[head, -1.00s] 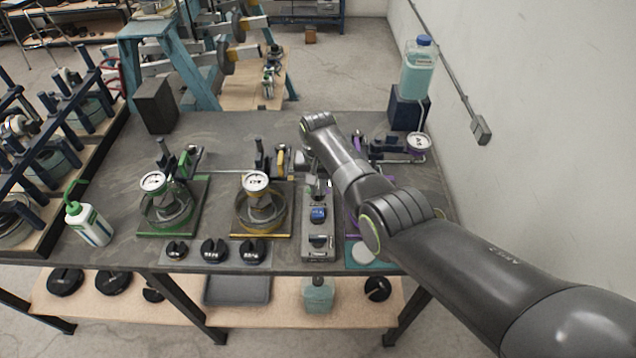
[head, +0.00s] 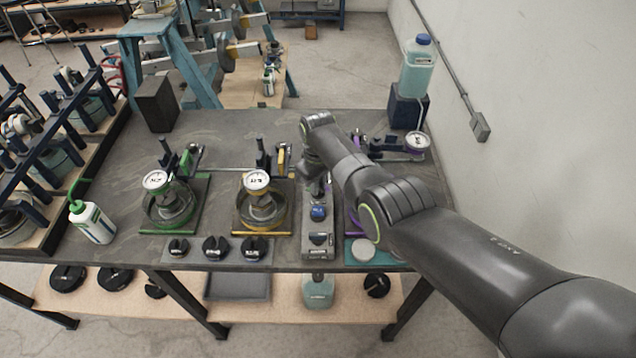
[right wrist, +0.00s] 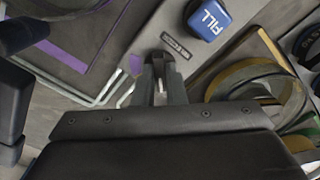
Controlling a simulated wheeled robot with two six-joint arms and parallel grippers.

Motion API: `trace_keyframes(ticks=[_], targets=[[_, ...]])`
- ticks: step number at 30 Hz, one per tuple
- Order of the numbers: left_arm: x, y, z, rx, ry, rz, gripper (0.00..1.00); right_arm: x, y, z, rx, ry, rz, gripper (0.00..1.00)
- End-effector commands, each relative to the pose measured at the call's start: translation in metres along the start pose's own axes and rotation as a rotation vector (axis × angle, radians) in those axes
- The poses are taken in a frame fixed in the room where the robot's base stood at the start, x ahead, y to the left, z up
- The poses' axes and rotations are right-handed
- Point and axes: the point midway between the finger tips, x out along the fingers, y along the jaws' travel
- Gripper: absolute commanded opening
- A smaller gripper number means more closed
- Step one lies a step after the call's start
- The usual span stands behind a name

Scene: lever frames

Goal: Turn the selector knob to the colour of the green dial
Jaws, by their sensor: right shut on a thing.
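The green dial (head: 156,181) is a round white gauge over a green-edged frame on the left of the bench. The control panel (head: 319,252) is a narrow grey strip right of the yellow station. It carries a blue FILL button (head: 318,213), which also shows in the right wrist view (right wrist: 207,19). My right gripper (head: 318,188) points down at the panel's far end, beyond the button. In the right wrist view its fingers (right wrist: 160,86) are closed at the panel, beside a small label plate. The selector knob between them is mostly hidden, and its pointing direction cannot be read. My left gripper is out of view.
A yellow-edged station with a white dial (head: 256,181) stands left of the panel. A purple station with a dial (head: 415,141) is on the right, partly behind my arm. Several black knobs (head: 215,248) line the front edge. A white bottle (head: 93,223) stands at left.

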Motion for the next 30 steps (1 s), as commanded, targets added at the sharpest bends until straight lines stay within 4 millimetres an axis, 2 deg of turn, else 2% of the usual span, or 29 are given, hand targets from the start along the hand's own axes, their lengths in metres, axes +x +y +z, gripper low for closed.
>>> trace_keyframes(ticks=[9,23,24,28,30], targets=[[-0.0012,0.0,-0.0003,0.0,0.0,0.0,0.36,-0.0023,0.0012,-0.0017,-0.089,0.006,0.004,0.0],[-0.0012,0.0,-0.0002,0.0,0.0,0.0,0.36,-0.0025,0.0013,-0.0019,-0.098,0.006,0.004,0.0],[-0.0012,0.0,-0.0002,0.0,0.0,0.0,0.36,-0.0024,0.0013,-0.0019,-0.098,0.006,0.004,0.16],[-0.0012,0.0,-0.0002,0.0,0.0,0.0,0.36,-0.0017,0.0009,-0.0013,-0.098,0.004,0.003,0.33],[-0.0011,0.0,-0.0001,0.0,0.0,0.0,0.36,-0.0014,0.0007,-0.0011,-0.098,0.004,0.002,0.33]])
